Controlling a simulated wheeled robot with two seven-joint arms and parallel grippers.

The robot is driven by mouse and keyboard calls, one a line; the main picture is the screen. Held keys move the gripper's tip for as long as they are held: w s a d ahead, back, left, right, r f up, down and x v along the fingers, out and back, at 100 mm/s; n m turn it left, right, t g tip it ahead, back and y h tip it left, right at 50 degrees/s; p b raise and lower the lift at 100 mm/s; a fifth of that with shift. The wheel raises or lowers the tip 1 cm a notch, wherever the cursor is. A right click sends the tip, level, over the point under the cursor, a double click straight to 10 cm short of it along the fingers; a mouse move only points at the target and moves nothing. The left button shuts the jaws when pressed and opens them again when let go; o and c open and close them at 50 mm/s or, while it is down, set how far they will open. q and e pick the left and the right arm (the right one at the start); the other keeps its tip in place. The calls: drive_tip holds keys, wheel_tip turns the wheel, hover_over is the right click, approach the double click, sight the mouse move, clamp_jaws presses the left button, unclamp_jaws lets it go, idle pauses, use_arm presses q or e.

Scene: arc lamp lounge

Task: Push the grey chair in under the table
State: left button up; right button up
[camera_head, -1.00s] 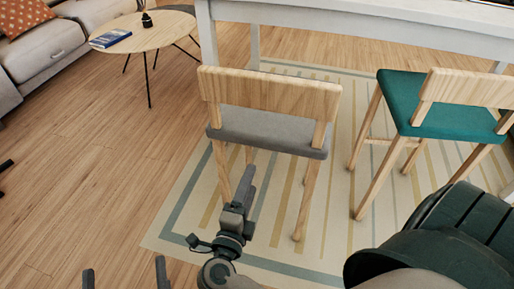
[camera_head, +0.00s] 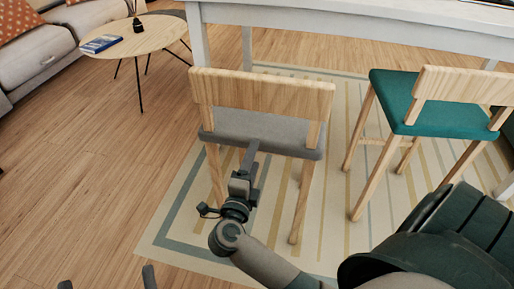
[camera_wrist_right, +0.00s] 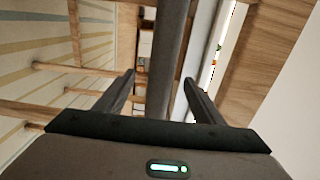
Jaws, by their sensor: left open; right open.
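The grey chair (camera_head: 265,132) has a pale wooden backrest and legs and a grey seat. It stands on the striped rug, its back toward me, at the near side of the white table (camera_head: 350,18). My right gripper (camera_head: 250,152) is at the rear edge of the seat, below the backrest; contact cannot be told. In the right wrist view, the open fingers (camera_wrist_right: 152,95) have the grey seat edge (camera_wrist_right: 168,50) between them, with the wooden backrest (camera_wrist_right: 255,60) to the right. My left gripper (camera_head: 107,282) shows only two parted fingertips at the bottom left, empty.
A teal chair (camera_head: 455,121) stands to the right of the grey chair. A round coffee table (camera_head: 150,38) and a grey sofa (camera_head: 55,50) are at the upper left. The wooden floor (camera_head: 90,170) on the left is clear. The rug (camera_head: 172,243) lies flat.

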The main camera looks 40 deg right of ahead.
sight(269, 148)
use_arm(q)
wheel_tip(269, 148, down, 6)
drive_tip(key=w+g+y+p, duration=0.1)
drive_tip(key=w+g, duration=0.1)
drive_tip(key=g, duration=0.1)
drive_tip(key=shift+w+r+g, duration=0.15)
drive_tip(key=shift+w+g, duration=0.25)
use_arm(e)
drive_tip(key=shift+x, duration=3.1)
drive_tip(key=shift+r, duration=0.1)
use_arm(q)
drive_tip(key=shift+d, duration=0.1)
use_arm(e)
clamp_jaws()
